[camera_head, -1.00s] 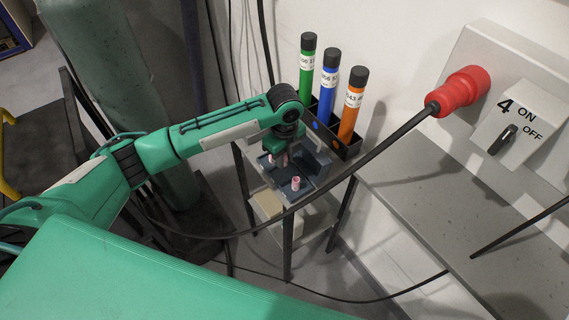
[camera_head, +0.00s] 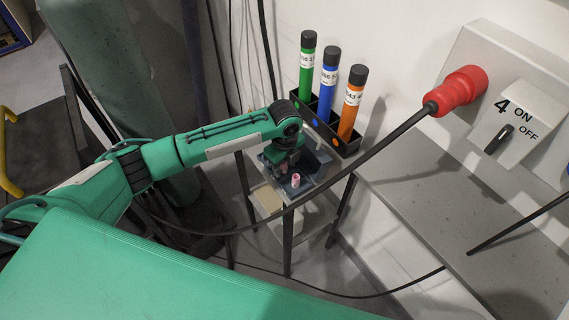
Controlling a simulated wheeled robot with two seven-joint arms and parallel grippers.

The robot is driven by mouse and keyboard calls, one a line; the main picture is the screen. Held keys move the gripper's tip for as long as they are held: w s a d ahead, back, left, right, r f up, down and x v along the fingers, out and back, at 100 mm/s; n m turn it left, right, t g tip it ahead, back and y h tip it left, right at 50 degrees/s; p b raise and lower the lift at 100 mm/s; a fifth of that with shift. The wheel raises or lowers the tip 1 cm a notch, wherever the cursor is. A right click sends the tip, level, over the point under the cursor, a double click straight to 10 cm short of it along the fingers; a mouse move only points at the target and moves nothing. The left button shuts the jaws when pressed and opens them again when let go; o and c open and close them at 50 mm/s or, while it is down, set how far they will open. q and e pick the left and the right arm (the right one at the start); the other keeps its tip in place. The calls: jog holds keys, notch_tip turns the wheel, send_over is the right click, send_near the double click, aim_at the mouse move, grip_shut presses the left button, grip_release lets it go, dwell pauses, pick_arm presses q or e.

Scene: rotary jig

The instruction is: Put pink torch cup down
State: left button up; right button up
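A pink torch cup (camera_head: 296,180) stands upright in the grey tray (camera_head: 322,172) on the small stand. My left gripper (camera_head: 283,172) points down into the tray, just left of this cup. A second pink cup shows in the earlier picture at the gripper; now its place is mostly hidden by the gripper. The fingertips are small and dark, and I cannot tell whether they are open or shut. My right gripper is not in view.
A black rack (camera_head: 345,148) with green (camera_head: 307,68), blue (camera_head: 328,85) and orange (camera_head: 351,103) tubes stands behind the tray. A black cable (camera_head: 370,150) runs from a red plug (camera_head: 460,92) across the tray's front. A grey bench (camera_head: 430,215) is at right.

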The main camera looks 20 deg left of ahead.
pick_arm(q)
notch_tip(320, 180, up, 12)
jog(key=b, duration=0.3)
jog(key=shift+r, duration=0.2)
dwell(0.5)
